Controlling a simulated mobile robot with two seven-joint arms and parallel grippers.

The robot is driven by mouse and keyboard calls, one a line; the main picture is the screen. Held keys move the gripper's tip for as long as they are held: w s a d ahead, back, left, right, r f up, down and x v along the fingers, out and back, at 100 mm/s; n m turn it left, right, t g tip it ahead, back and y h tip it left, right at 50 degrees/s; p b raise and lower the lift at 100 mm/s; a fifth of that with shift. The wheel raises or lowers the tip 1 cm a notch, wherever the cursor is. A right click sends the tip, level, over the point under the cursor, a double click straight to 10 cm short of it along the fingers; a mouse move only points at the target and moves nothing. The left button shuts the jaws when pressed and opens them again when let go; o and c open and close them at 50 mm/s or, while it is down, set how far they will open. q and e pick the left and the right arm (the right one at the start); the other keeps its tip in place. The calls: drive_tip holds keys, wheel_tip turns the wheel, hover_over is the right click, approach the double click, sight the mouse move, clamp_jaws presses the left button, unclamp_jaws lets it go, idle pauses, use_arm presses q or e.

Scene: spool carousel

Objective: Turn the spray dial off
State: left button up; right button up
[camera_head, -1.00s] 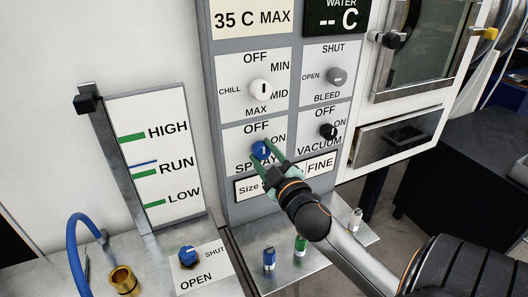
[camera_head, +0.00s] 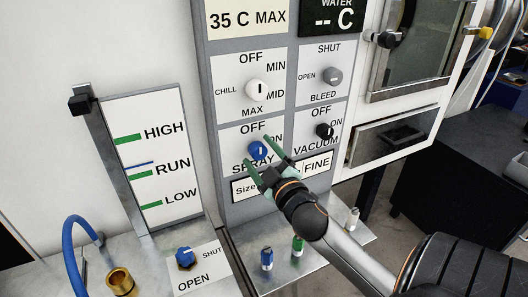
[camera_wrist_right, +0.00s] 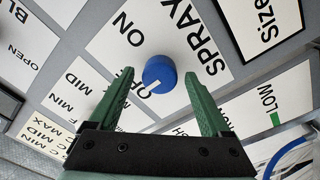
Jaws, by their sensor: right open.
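The blue spray dial (camera_head: 256,151) sits on the grey panel between the words OFF and SPRAY. It also shows in the right wrist view (camera_wrist_right: 160,72). Its white mark stands near upright in the head view and points roughly toward OFF. My right gripper (camera_head: 258,149) is open with green fingers spread in front of the dial. In the right wrist view, the dial shows in the gap between the fingertips, beyond them and apparently untouched. One finger covers part of the word OFF there. My left gripper is not in view.
The white chill knob (camera_head: 256,90) is above the spray dial, the black vacuum knob (camera_head: 324,131) to its right and the grey bleed knob (camera_head: 332,76) above that. A steel shelf below holds several small valves. A level gauge (camera_head: 155,160) stands at left.

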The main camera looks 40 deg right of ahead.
drive_tip(key=p+v, duration=0.1)
drive_tip(key=v, duration=1.1)
drive_tip(key=shift+s+p, duration=0.25)
drive_tip(key=shift+p, duration=0.05)
drive_tip(key=shift+f, duration=0.1)
